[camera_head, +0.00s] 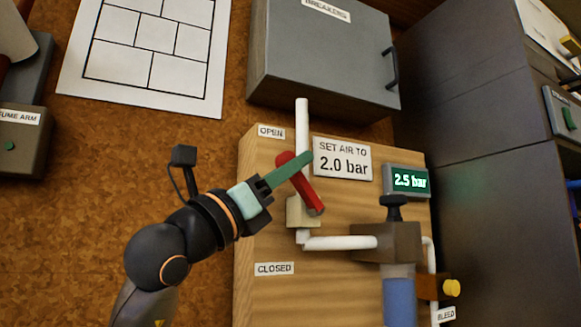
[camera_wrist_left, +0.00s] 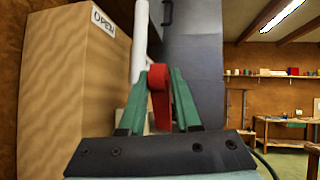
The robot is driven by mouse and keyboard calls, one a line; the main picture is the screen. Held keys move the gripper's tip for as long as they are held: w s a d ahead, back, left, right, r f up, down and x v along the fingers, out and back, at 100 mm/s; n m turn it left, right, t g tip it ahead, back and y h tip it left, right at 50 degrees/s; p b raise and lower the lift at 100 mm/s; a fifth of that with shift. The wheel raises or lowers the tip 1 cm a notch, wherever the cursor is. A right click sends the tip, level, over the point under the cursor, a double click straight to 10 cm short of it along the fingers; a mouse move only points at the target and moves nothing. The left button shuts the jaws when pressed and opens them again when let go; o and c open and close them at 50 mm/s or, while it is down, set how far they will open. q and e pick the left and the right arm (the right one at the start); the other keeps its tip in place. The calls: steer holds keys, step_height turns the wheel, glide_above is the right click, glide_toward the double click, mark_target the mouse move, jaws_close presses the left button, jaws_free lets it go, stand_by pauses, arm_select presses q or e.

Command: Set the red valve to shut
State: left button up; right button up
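The red valve lever (camera_head: 308,192) sits on a beige valve body (camera_head: 301,213) on the wooden panel. It points up and a little left, towards the OPEN label (camera_head: 270,132) rather than the CLOSED label (camera_head: 274,268) lower down. My left gripper (camera_head: 290,171) reaches in from the left, its green fingers across the upper part of the lever. In the left wrist view the red lever (camera_wrist_left: 159,97) stands between the two fingers of the left gripper (camera_wrist_left: 160,88), which appear to close on its sides. One finger hides part of the lever in the head view. My right gripper is not in view.
A white pipe (camera_head: 301,125) rises above the valve, and another runs right to a regulator (camera_head: 392,241) with a black knob. A display (camera_head: 407,181) reads 2.5 bar beside a "SET AIR TO 2.0 bar" sign (camera_head: 343,159). A grey cabinet (camera_head: 320,60) hangs above.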

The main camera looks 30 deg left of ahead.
arm_select(q)
steer(key=shift+s+a+f, duration=0.15)
steer(key=shift+s+f, duration=0.1)
steer(key=b+v, duration=0.2)
steer(key=v, duration=0.9)
steer(key=shift+s+f, duration=0.15)
steer(key=shift+s, duration=0.2)
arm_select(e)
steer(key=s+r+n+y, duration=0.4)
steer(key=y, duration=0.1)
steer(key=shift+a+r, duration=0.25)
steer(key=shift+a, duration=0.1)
arm_select(q)
steer(key=shift+a, duration=0.1)
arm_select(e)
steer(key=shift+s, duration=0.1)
